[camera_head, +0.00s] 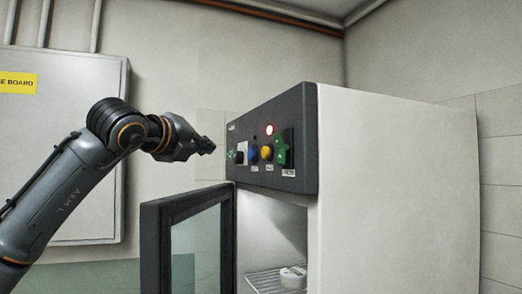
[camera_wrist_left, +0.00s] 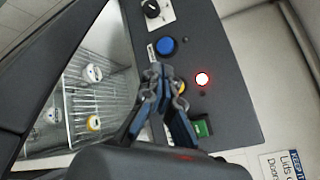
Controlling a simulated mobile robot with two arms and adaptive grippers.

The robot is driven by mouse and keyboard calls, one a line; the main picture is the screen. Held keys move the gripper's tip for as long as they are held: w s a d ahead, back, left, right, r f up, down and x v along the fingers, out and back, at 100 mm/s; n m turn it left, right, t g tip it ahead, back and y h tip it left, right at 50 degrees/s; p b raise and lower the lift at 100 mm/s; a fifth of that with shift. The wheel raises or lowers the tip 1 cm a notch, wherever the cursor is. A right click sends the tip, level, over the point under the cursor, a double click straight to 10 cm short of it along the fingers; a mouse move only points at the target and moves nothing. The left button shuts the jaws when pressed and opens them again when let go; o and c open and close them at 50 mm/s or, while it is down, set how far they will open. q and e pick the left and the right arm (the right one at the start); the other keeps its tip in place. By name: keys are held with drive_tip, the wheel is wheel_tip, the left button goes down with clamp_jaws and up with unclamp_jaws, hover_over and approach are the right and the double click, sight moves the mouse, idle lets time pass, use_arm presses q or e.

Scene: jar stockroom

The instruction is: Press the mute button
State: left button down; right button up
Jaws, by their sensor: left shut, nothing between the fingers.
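The dark control panel (camera_head: 305,130) tops a white cabinet. In the head view it carries a blue button (camera_head: 252,153), a yellow button (camera_head: 266,152), a green switch (camera_head: 282,148) and a lit red lamp (camera_head: 270,129). The labels are too small to read, so I cannot tell which is the mute button. My left gripper (camera_head: 208,146) is shut and empty, left of the panel and apart from it. In the left wrist view its fingers (camera_wrist_left: 165,76) partly hide the yellow button (camera_wrist_left: 183,88); the blue button (camera_wrist_left: 166,46) shows clear. My right gripper is not in view.
The cabinet's framed glass door (camera_head: 185,235) stands open below my left arm. Inside, white jars (camera_head: 292,277) stand on a wire rack (camera_head: 264,281). A black knob (camera_wrist_left: 152,9) sits near the blue button. A grey wall box (camera_head: 65,150) hangs behind my arm.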

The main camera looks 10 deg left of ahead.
sight(266, 152)
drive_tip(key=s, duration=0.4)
use_arm(q)
drive_tip(key=w+d+p, duration=0.3)
drive_tip(key=w+d, duration=0.4)
drive_tip(key=d, duration=0.1)
drive_tip(key=shift+f, duration=0.4)
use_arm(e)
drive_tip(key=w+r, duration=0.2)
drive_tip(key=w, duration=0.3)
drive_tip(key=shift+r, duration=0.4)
use_arm(q)
drive_tip(key=shift+s, duration=0.1)
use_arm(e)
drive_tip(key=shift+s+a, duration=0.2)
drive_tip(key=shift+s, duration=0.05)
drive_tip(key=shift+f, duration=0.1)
use_arm(q)
drive_tip(key=shift+w+d+b, duration=0.25)
drive_tip(key=shift+d+b, duration=0.05)
drive_tip(key=shift+d, duration=0.05)
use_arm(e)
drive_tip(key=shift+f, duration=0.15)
